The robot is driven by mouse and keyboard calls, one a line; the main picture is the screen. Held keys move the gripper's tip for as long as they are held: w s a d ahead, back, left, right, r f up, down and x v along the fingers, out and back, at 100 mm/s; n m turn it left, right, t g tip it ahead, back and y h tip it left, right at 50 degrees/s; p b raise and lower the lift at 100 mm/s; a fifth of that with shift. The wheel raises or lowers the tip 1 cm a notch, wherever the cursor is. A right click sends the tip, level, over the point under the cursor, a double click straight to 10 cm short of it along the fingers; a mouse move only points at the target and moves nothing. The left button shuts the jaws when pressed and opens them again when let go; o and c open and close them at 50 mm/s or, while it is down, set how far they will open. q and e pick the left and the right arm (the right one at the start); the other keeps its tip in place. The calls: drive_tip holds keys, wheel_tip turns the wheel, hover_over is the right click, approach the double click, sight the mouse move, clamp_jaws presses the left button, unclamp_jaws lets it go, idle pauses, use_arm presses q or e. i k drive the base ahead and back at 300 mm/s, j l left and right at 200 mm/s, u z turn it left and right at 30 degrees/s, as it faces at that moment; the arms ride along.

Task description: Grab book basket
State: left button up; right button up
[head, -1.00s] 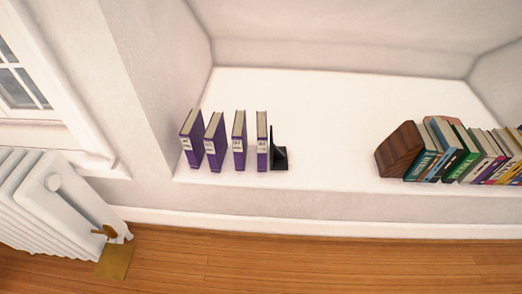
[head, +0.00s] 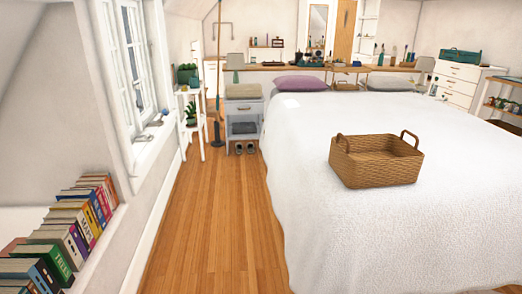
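A brown wicker basket (head: 376,163) with two upright handles sits on the white bed (head: 300,180), near the bed's left front part. It looks empty from here, with no books seen in it. Several books (head: 62,228) stand in a leaning row on the white ledge at the left edge of the view. Neither of my grippers shows in the head view.
A wooden floor strip (head: 210,210) runs clear between the left wall and the bed. A white plant stand (head: 192,120) and a nightstand (head: 243,125) stand at its far end, with shoes (head: 244,148) on the floor. A white dresser (head: 460,82) stands at the back right.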

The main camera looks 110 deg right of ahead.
sight(371, 161)
drive_tip(key=z, duration=3.9)
